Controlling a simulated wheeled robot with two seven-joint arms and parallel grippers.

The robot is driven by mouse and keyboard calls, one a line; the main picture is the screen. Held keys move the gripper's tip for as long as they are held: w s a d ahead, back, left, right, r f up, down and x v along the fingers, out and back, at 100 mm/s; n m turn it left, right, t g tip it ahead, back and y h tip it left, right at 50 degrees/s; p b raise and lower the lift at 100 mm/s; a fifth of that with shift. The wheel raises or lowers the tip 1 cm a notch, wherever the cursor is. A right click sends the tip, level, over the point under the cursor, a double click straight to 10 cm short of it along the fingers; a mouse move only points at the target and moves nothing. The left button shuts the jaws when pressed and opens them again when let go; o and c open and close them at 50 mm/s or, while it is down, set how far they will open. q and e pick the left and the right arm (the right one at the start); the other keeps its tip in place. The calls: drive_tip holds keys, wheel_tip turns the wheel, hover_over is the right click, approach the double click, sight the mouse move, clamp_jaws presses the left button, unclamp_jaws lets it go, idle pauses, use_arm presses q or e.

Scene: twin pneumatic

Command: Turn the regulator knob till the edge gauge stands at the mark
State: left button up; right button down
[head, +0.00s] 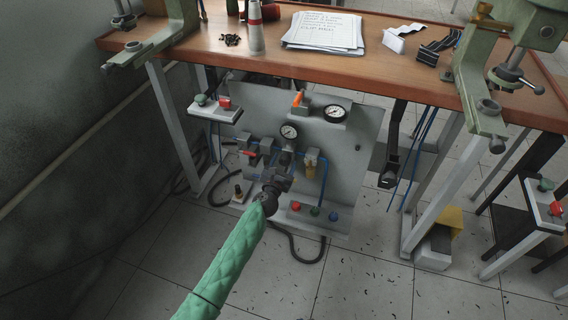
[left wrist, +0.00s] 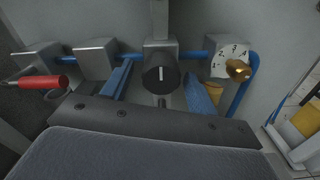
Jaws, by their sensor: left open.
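The regulator's black round knob (left wrist: 160,74) with a white line is in the middle of the left wrist view, below a grey block. The line points up in that picture. My left gripper (head: 281,168) is open in front of the panel, its blue-faced fingers to either side of the knob in the left wrist view. I cannot tell if they touch it. The arm partly hides the knob in the head view. One round gauge (head: 334,113) sits near the panel's upper edge; another (head: 289,131) stands above the regulator. Their needles and any mark are too small to read. My right gripper is not in view.
The grey panel (head: 352,160) hangs under the wooden bench (head: 400,75). Beside the knob are a red handle (left wrist: 43,82), blue tubes and a numbered dial (left wrist: 231,60) with a brass knob. Coloured buttons (head: 315,211) sit low on the panel. Bench legs stand at both sides.

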use_arm(q)
drive_tip(key=shift+w+d, duration=0.1)
drive_tip(key=shift+w, duration=0.2)
drive_tip(key=c, duration=1)
